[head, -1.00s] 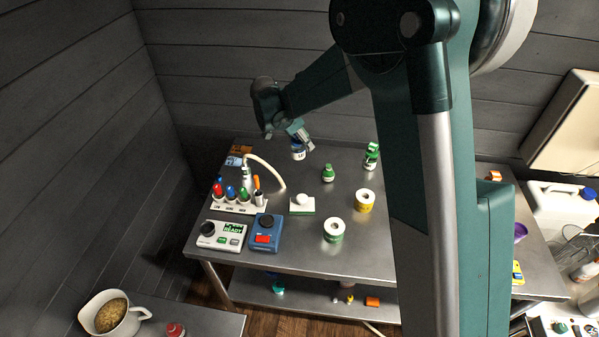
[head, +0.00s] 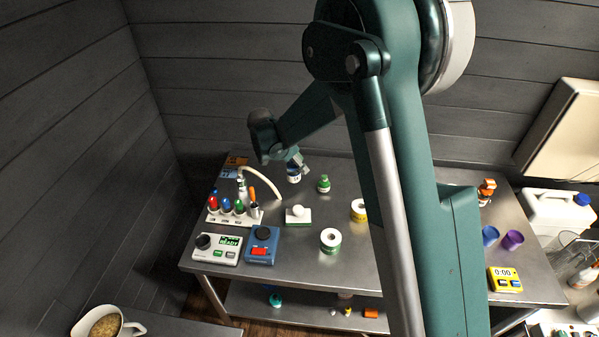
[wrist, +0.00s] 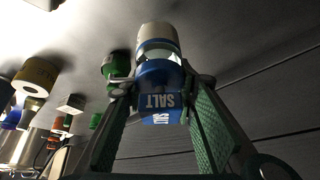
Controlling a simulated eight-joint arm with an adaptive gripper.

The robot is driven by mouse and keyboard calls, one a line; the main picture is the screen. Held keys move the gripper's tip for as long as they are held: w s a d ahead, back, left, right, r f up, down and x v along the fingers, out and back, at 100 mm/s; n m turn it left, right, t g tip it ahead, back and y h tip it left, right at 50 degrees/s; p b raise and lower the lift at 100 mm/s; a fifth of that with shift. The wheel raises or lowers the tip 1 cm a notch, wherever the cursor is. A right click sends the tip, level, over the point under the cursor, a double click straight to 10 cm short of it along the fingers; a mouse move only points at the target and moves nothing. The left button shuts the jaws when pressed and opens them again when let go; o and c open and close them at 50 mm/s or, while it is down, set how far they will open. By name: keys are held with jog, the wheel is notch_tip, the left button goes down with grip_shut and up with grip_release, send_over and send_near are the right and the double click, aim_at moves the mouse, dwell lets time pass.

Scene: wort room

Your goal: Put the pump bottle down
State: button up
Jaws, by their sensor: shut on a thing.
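My gripper (head: 298,167) is low over the back left of the steel table (head: 330,195). In the wrist view my gripper (wrist: 160,88) is shut on a blue and white container (wrist: 160,72) marked SALT, with one finger on each side. The container also shows in the head view (head: 293,176), under my gripper, close to the tabletop. I cannot tell whether its base touches the table.
A small green bottle (head: 323,184) stands just right of the held container. A rack (head: 235,215) with coloured bottles and a curved pale hose are to the left. A white-green block (head: 298,215) and rolls (head: 330,240) lie nearer. Bare tabletop lies between them.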

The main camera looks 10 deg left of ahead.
jog(key=shift+f, duration=1.85)
jog(key=shift+f, duration=0.15)
jog(key=o, duration=1.2)
jog(key=shift+o, duration=0.2)
jog(key=v, duration=1.2)
jog(key=shift+r, duration=0.25)
jog(key=shift+d+r, duration=0.1)
jog(key=shift+d, duration=0.05)
